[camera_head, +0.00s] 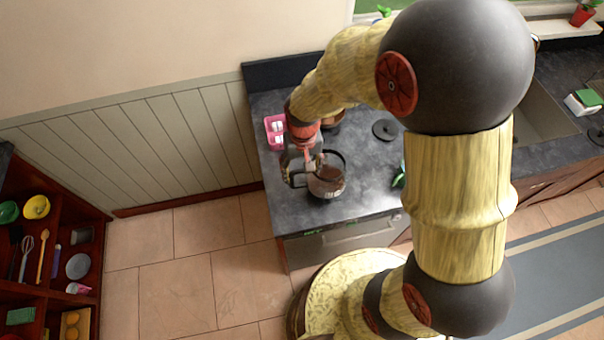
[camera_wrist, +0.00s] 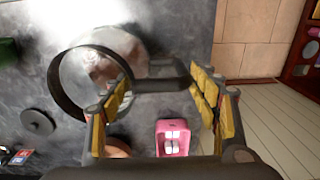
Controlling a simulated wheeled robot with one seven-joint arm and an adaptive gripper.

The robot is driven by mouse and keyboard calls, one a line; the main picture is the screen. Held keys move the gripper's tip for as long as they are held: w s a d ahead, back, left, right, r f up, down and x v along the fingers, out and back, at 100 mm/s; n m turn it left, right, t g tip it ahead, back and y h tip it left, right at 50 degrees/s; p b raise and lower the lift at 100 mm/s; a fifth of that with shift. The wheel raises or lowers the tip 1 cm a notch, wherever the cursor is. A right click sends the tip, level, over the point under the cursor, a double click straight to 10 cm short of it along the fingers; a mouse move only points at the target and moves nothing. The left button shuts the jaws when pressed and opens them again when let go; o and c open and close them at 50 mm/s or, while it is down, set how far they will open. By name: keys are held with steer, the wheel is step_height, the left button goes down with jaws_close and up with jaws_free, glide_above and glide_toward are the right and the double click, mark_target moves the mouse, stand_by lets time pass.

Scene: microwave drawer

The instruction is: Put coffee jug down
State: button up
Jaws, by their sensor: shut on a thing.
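The coffee jug (camera_head: 327,183) is a round glass vessel with a dark rim and dark contents, over the front part of the grey counter (camera_head: 362,160). In the wrist view the jug (camera_wrist: 110,58) shows its dark ring and a dark handle (camera_wrist: 165,80) that runs in between my fingers. My gripper (camera_head: 307,158) is shut on the handle; the wrist view shows its yellow-padded fingers (camera_wrist: 165,98) on either side of it. I cannot tell whether the jug's base touches the counter.
A pink tray (camera_head: 275,131) with white items lies at the counter's back left; it also shows in the wrist view (camera_wrist: 173,148). A black round lid-like disc (camera_head: 385,129) lies to the right. A brown round object (camera_head: 332,118) stands behind my gripper. Open shelves (camera_head: 60,240) are at left.

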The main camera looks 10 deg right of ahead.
steer(key=shift+f, duration=1.35)
steer(key=o, duration=2.1)
step_height(320, 180, up, 12)
steer(key=shift+s+d+r, duration=0.1)
steer(key=shift+d+r, duration=0.05)
steer(key=s+d+r+t, duration=0.2)
steer(key=s+d+r, duration=0.2)
steer(key=s+r, duration=0.3)
steer(key=s+d+r+t, duration=0.3)
steer(key=s+r, duration=0.4)
steer(key=r, duration=0.4)
steer(key=shift+d+t, duration=0.3)
steer(key=shift+d, duration=0.1)
